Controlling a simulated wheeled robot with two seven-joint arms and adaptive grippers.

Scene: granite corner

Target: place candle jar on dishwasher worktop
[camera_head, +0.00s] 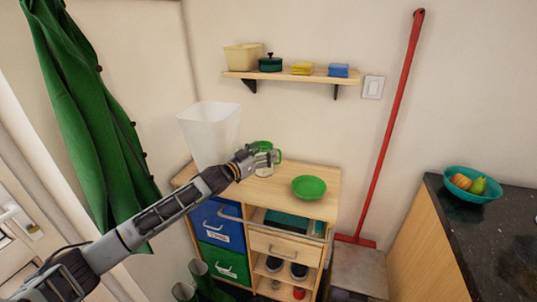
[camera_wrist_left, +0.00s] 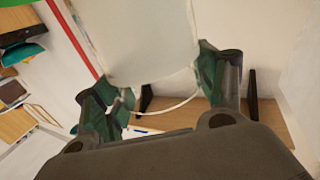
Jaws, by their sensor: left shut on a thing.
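My left gripper (camera_head: 266,157) is over the light wooden cart top, beside the white bin. It is shut on a pale jar, taken to be the candle jar (camera_head: 264,170), which is mostly hidden by the gripper in the head view. In the left wrist view, the jar (camera_wrist_left: 145,45) shows as a large off-white cylinder between the two fingers of the gripper (camera_wrist_left: 158,85). I cannot tell whether the jar touches the cart top. A dark speckled worktop (camera_head: 510,235) is at the right; no dishwasher front shows. My right gripper is not in view.
The cart top (camera_head: 318,178) also bears a green plate (camera_head: 309,187) and the white bin (camera_head: 210,130). A teal fruit bowl (camera_head: 472,187) stands on the worktop's far end. A red-handled broom (camera_head: 390,125) leans between cart and worktop. A wall shelf (camera_head: 290,76) is above.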

